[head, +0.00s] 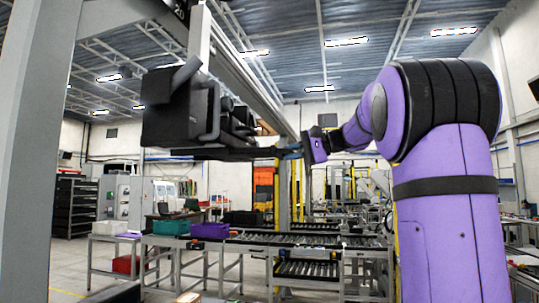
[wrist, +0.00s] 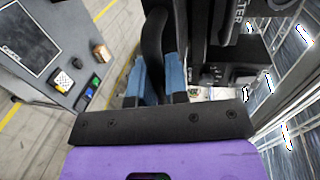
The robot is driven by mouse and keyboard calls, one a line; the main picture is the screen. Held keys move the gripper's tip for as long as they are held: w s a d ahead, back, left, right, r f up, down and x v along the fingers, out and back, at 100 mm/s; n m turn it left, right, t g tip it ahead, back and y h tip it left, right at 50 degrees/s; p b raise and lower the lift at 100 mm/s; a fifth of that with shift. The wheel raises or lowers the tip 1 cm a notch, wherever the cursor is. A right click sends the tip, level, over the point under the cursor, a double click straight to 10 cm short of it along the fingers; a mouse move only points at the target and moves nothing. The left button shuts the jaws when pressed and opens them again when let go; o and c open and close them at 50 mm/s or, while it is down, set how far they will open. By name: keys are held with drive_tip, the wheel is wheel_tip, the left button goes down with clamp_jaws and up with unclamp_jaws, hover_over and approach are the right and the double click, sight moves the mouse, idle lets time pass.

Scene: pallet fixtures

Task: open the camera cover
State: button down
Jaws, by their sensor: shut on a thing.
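A black camera housing (head: 180,112) hangs from the overhead beam at the upper left in the head view. A long dark flat part (head: 222,153), which looks like its cover, sticks out to the right below it. My gripper (head: 288,153) is at the right end of this part. In the wrist view, the two blue fingers of my gripper (wrist: 155,80) stand on either side of a curved black handle (wrist: 154,38) and are shut on it. The exact contact and the joint of the cover are hidden.
A grey metal post (head: 35,130) stands close at the left. The overhead beam (head: 245,75) runs above the housing. Below are a roller conveyor (head: 300,240) with teal (head: 171,227) and purple (head: 210,231) bins. A grey table (wrist: 50,60) with small items shows in the wrist view.

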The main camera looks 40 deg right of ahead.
drive_tip(key=shift+s+d, duration=0.45)
drive_tip(key=shift+s, duration=0.1)
drive_tip(key=c, duration=1.1)
unclamp_jaws()
drive_tip(key=shift+c, duration=0.2)
drive_tip(key=v, duration=1)
drive_tip(key=shift+s+d, duration=0.25)
drive_tip(key=shift+s, duration=0.05)
